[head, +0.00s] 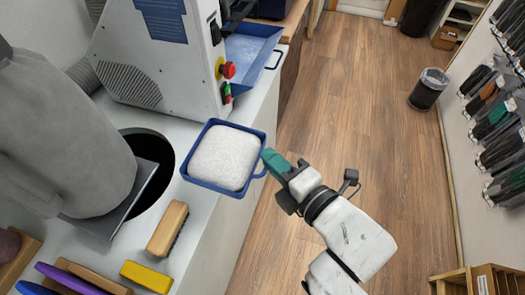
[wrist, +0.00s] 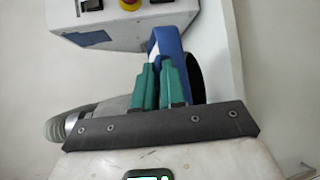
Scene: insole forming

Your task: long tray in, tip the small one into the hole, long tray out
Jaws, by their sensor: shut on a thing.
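My gripper (head: 268,158) has green fingers shut on the handle of a small square blue tray (head: 187,178). The tray is heaped with white granular material (head: 224,157) and is held about level near the bench's right edge. In the wrist view the green fingers (wrist: 165,85) pinch the blue tray (wrist: 172,42). The round dark hole (head: 158,148) in the white bench top lies left of the tray; a grey flap and grey bulky shape cover part of it. The long blue tray (head: 252,52) sits at the machine's right side, its far end partly hidden by the machine.
The white machine (head: 150,50) with a red stop button (head: 228,70) stands behind the tray. A wooden brush (head: 168,228) and a yellow block (head: 146,276) lie on the bench nearer me. The floor to the right is open, with a bin (head: 428,89) far off.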

